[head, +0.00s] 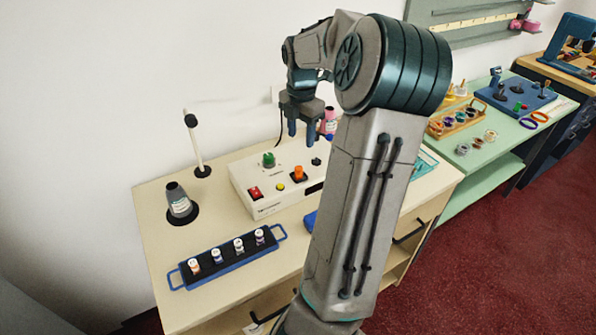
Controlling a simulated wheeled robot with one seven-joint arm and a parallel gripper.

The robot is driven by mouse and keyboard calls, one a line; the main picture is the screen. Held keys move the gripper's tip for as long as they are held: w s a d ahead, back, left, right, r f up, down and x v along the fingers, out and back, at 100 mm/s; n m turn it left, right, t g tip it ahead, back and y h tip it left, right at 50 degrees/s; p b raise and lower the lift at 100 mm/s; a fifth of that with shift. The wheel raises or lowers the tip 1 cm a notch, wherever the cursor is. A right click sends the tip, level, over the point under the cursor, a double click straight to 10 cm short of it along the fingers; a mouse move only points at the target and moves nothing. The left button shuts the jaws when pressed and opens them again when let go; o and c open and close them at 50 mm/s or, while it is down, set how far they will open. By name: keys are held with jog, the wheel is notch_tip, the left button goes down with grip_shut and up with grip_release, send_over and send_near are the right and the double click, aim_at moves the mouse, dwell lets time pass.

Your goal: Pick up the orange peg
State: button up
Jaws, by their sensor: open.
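An orange peg (298,172) stands upright on the top of a white control box (265,207), at a dark base. My gripper (301,134) points down above the box's back part, open and empty. Its two blue-grey fingers are apart, higher than the peg and clear of it. My arm hides the right part of the box and the counter behind it.
The box also carries a green knob (268,159), a red switch (255,192) and a yellow button (281,187). A blue tray (223,270) with several small vials lies in front. A grey bottle (178,196) and a black-tipped rod (196,145) stand left.

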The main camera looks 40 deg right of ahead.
send_over(299, 168)
jog(key=f, duration=0.7)
jog(key=shift+s+f, duration=0.25)
jog(key=shift+s, duration=0.05)
jog(key=f, duration=0.2)
jog(key=f+p, duration=0.1)
jog(key=f, duration=0.1)
jog(key=shift+w, duration=0.35)
jog(key=shift+f, duration=0.5)
grip_shut()
